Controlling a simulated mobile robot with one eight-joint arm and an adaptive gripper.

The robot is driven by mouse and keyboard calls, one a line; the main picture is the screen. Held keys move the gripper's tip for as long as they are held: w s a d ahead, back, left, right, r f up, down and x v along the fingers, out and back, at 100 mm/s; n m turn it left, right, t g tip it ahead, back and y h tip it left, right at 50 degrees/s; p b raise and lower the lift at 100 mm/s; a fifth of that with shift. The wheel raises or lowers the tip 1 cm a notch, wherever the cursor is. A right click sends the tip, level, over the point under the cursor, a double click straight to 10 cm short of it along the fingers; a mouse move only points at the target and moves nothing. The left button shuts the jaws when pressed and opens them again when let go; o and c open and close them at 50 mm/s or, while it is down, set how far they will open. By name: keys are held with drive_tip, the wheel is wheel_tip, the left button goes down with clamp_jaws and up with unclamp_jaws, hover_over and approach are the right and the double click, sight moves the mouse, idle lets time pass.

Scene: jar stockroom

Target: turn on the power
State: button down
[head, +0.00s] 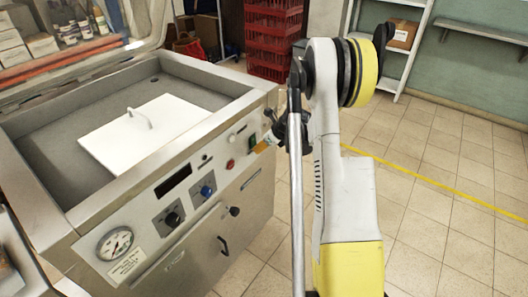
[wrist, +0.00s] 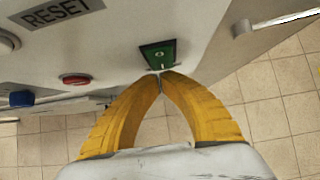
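The machine's front panel (head: 145,212) carries the controls. In the wrist view a small green plate (wrist: 158,54) with a small switch on it sits on the panel. My gripper (wrist: 162,75) has its yellow fingertips together at the plate's lower edge, with nothing seen between them; I cannot tell whether they touch it. A red button (wrist: 75,79) and a blue knob (wrist: 20,97) are to the left.
The panel also has a gauge (head: 115,243), a black knob (head: 173,218) and a dark display (head: 174,180). A white lid (head: 145,135) lies in the machine's open basin. Red crates (head: 272,40) and a shelf (head: 405,40) stand behind. The tiled floor at right is clear.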

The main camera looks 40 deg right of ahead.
drive_tip(key=shift+w, duration=0.1)
drive_tip(key=shift+w+a+f+b, duration=0.15)
drive_tip(key=shift+w+f+b, duration=0.2)
drive_tip(key=shift+w, duration=0.1)
drive_tip(key=shift+r, duration=0.3)
